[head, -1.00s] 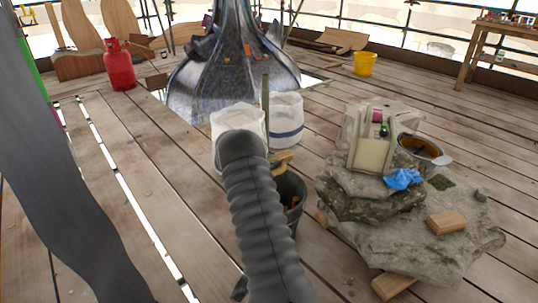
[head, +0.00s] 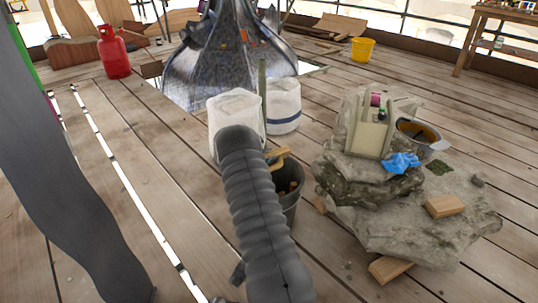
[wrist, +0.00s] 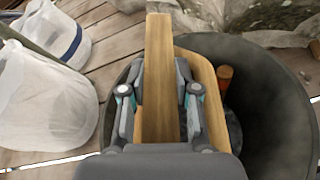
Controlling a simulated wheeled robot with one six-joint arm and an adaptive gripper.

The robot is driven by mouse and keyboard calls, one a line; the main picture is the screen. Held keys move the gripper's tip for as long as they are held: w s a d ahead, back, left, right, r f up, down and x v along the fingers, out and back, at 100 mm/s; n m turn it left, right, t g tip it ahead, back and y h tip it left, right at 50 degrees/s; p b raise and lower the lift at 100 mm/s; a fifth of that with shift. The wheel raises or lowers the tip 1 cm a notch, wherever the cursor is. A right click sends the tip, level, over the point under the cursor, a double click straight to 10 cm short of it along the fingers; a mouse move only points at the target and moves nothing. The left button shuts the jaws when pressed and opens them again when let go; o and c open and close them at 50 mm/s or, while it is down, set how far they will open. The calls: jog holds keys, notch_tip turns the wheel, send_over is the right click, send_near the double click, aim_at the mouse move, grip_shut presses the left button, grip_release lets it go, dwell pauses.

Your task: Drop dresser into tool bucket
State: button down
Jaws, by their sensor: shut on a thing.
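The dresser (wrist: 158,70) is a pale wooden tool with a straight bar. My gripper (wrist: 160,98) is shut on it, one finger on each side. The dark grey tool bucket (wrist: 275,115) lies below and around the dresser in the wrist view, with its mouth open. A curved wooden piece beside the bar may be part of the dresser; I cannot tell. In the head view, the bucket (head: 288,205) stands on the planks, partly hidden by my arm. A bit of wood (head: 280,156) shows above its rim. My gripper is hidden there.
An orange-brown handle (wrist: 225,78) stands inside the bucket. Two white sacks (head: 238,110) are behind it. A stone pile (head: 400,195) with a blue cloth (head: 402,162) and a wooden block (head: 444,206) is on the right. Planks on the left are clear.

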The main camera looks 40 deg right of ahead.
jog(key=c, duration=0.8)
grip_release()
jog(key=shift+o, duration=0.2)
jog(key=shift+a, duration=0.1)
jog(key=v, duration=1.2)
